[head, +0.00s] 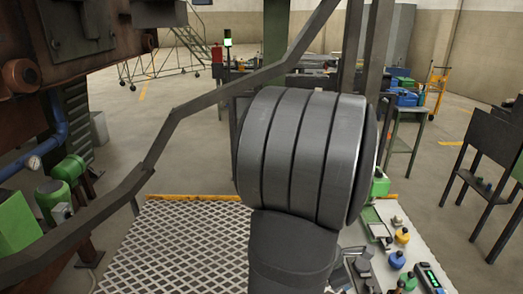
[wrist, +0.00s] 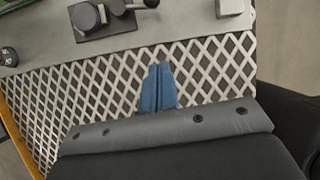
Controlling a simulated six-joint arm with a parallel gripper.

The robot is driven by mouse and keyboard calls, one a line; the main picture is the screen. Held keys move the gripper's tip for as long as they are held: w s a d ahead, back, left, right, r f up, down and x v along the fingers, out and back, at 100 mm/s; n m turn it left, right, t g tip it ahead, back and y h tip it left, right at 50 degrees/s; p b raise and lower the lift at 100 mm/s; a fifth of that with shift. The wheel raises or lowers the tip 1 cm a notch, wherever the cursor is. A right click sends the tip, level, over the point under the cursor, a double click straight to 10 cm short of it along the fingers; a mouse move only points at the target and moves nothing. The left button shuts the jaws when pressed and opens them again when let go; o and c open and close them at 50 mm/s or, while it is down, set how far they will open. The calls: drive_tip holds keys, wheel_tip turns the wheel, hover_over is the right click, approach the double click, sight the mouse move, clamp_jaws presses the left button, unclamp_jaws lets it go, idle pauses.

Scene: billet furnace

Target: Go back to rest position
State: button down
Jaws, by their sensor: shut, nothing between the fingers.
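In the wrist view my gripper (wrist: 158,88) shows two blue fingers side by side, shut with nothing between them. They are over a white diamond-mesh floor grating (wrist: 90,100). In the head view a large dark ribbed joint of my arm fills the middle and hides what is behind it. My gripper does not show there.
A control panel (head: 440,280) with coloured buttons stands at the lower right, beside the grating (head: 185,240). A dark handrail (head: 215,95) crosses the left and centre. Rusty furnace machinery (head: 70,50) is at left. A dark stand (head: 490,140) is at right.

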drive_tip(key=x, duration=0.9)
drive_tip(key=shift+s+d+f, duration=0.15)
drive_tip(key=shift+d, duration=0.1)
drive_tip(key=d, duration=0.3)
drive_tip(key=shift+r, duration=0.35)
drive_tip(key=shift+w+a+m+g, duration=0.3)
drive_tip(key=shift+w+m+g, duration=0.3)
drive_tip(key=shift+m, duration=0.4)
drive_tip(key=w+m, duration=0.1)
drive_tip(key=w+a+m+g, duration=0.1)
drive_tip(key=m, duration=0.1)
drive_tip(key=w+m, duration=0.1)
drive_tip(key=shift+a+m+g+y, duration=0.3)
drive_tip(key=shift+a+g, duration=0.1)
drive_tip(key=w+m, duration=0.1)
drive_tip(key=w+m+g+y, duration=0.1)
drive_tip(key=m, duration=0.1)
drive_tip(key=shift+w+a, duration=0.15)
drive_tip(key=shift+a, duration=0.15)
drive_tip(key=w+m+g+y, duration=0.1)
drive_tip(key=w+m, duration=0.1)
drive_tip(key=m, duration=0.1)
drive_tip(key=shift+w+m, duration=0.15)
drive_tip(key=shift+m, duration=0.15)
drive_tip(key=shift+w+d+m+y, duration=0.15)
drive_tip(key=shift+w+m+y, duration=0.25)
drive_tip(key=shift+m, duration=0.35)
drive_tip(key=shift+w+d+m+y, duration=0.2)
drive_tip(key=shift+w+m+y, duration=0.1)
drive_tip(key=shift+w+m, duration=0.35)
